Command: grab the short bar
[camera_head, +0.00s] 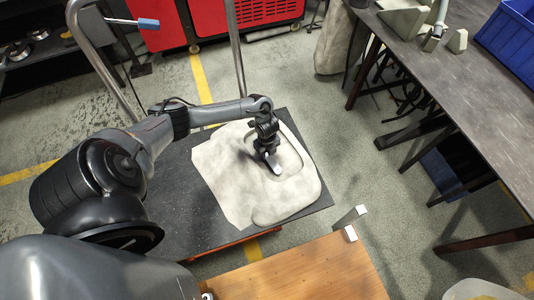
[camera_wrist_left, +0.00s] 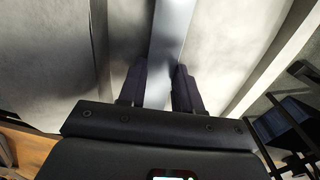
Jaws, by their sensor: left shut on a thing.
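My left gripper (camera_head: 268,156) reaches over the pale, mottled sack-like piece on the dark cart top. It is shut on a smooth grey metal bar (camera_head: 275,168), whose end shows below the fingers. In the left wrist view the bar (camera_wrist_left: 172,32) runs up the picture from between the two dark fingers of my left gripper (camera_wrist_left: 160,88). The rest of the bar is hidden by the gripper. I cannot tell whether the bar touches the pale piece below. My right gripper is not in view.
The pale piece (camera_head: 225,185) covers much of the dark cart top (camera_head: 185,215). A wooden surface (camera_head: 310,275) with a small angled bracket (camera_head: 350,218) lies in front. A dark workbench (camera_head: 480,100) at right carries pale wedges and a blue crate (camera_head: 510,35). Floor shows between.

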